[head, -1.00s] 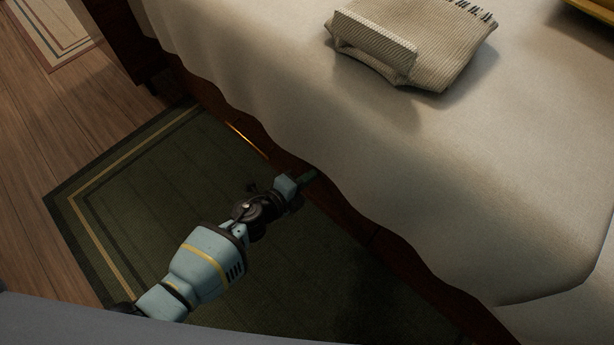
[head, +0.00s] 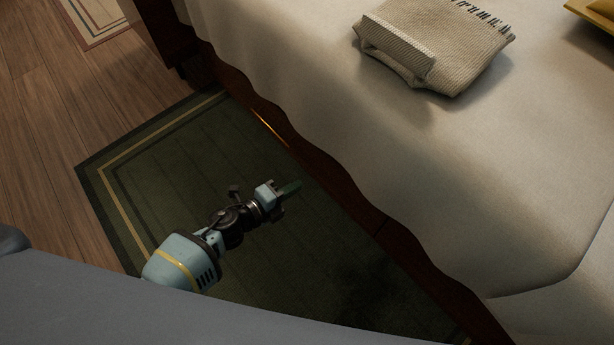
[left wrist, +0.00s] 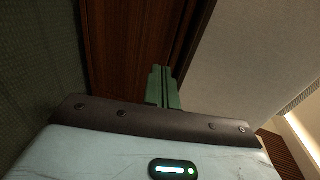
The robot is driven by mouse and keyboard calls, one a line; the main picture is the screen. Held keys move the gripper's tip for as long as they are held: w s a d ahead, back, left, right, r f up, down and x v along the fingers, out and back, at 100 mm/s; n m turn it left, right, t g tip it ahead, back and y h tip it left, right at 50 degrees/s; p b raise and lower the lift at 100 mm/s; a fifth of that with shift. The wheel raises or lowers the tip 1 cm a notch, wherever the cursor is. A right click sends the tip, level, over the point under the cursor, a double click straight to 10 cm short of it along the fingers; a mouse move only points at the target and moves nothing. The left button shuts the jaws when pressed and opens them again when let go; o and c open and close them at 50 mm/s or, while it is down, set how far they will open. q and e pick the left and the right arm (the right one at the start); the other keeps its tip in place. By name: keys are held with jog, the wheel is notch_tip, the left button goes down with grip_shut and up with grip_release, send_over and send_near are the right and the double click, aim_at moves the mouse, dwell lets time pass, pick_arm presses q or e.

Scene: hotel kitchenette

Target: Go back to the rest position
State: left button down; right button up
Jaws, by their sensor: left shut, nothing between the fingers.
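My left gripper (head: 289,188) is in the head view, above the dark green rug and just left of the bed's wooden side. Its green fingers are together with nothing between them. They also show in the left wrist view (left wrist: 163,88), in front of the brown wood and a pale surface. My left arm comes in from the lower left. My right gripper is not in view.
A bed (head: 480,170) with a pale cover fills the right side. A folded knitted blanket (head: 440,45) lies on it, with a yellow item (head: 595,12) at the corner. A green rug (head: 190,150) covers the wooden floor (head: 50,140) beside the bed.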

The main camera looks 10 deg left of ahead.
pick_arm(q)
jog(key=shift+v, duration=1.25)
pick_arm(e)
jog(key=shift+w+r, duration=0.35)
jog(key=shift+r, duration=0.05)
pick_arm(q)
jog(key=shift+f, duration=0.1)
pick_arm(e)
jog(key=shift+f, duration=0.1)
